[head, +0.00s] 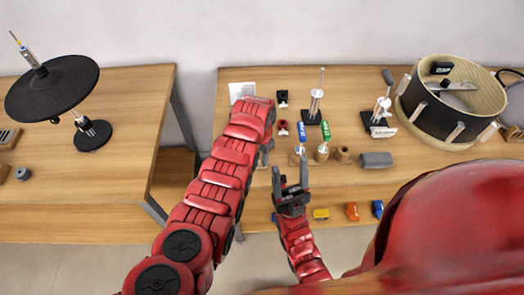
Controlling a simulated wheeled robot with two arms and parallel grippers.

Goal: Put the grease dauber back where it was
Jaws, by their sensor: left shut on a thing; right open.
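My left gripper (266,153) hangs from the wrist of the big red arm, over the front of the right table, left of the small holders. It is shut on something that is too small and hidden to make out. My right gripper (291,180) is open and empty, with its two dark fingers pointing up at the table's front edge. I cannot tell which thing is the grease dauber.
The right table (420,170) carries a large drum (437,118), metal rod stands (316,104), a grey block (376,160) and a white card (242,91). The left table (140,100) holds a cymbal (52,90).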

